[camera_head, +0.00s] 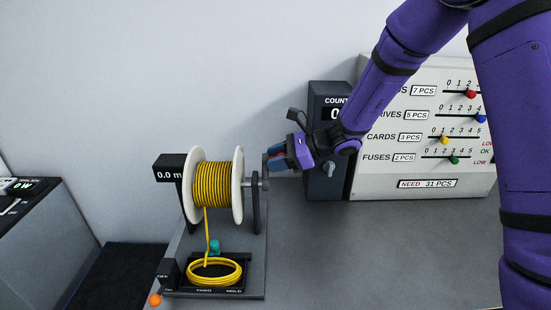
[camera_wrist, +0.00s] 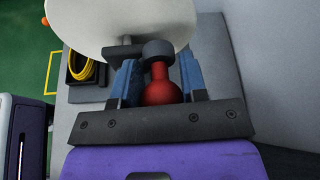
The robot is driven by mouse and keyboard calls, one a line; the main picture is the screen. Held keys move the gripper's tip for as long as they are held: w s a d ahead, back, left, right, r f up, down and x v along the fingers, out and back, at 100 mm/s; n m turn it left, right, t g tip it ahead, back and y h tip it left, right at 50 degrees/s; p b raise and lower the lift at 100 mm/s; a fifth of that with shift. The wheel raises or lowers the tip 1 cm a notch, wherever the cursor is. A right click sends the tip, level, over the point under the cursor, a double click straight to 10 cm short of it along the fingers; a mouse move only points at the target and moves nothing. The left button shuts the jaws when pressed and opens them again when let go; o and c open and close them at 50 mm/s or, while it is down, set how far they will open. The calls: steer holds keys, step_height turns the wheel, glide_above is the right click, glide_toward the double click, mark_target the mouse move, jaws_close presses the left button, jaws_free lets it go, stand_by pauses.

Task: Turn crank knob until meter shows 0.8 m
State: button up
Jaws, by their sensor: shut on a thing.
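A white reel (camera_head: 238,185) wound with yellow cable (camera_head: 212,184) stands on a grey base (camera_head: 254,249). The meter (camera_head: 170,175) at its left reads 0.0 m. The crank sticks out on the reel's right side. Its red knob (camera_wrist: 160,86) shows in the wrist view between the two blue fingers. My gripper (camera_head: 275,157) is shut on this knob, and in the head view the fingers mostly hide it. A yellow cable strand runs down from the reel to a coil (camera_head: 214,272) in a dark tray at the base's front.
A dark counter box (camera_head: 328,186) with a knob stands right behind my gripper. A pale panel (camera_head: 375,185) with coloured sliders stands at the right. A teal knob (camera_head: 214,247) and an orange ball (camera_head: 155,300) are near the coil. The table's front right is clear.

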steer(key=shift+w+f, duration=0.25)
steer(key=shift+f, duration=0.1)
steer(key=shift+a+f, duration=0.1)
steer(key=shift+f, duration=0.05)
